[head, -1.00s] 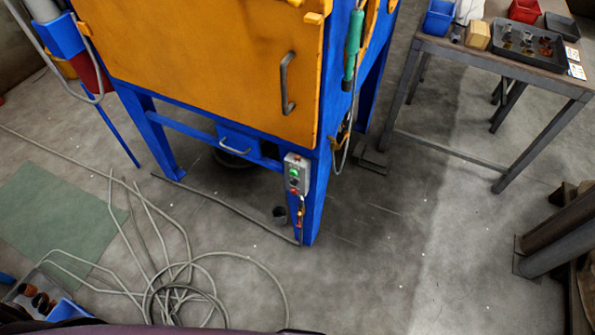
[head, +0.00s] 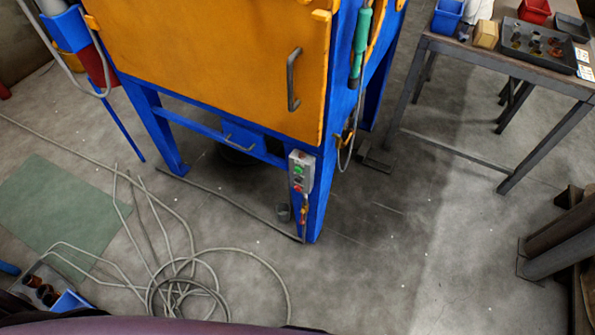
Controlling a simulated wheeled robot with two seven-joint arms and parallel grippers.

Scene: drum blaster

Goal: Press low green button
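A grey control box (head: 301,171) is fixed to the front right blue leg of the orange and blue blaster cabinet (head: 215,60). A green button (head: 299,170) sits on the upper part of the box's face. Darker and red controls show below it, too small to tell apart well. Neither of my grippers is in view. Only a dark purple curved part, likely mine, shows along the bottom edge, well apart from the box.
A grey hose (head: 190,290) lies coiled on the floor in front of the cabinet. A work table (head: 480,52) with bins is at the upper right.

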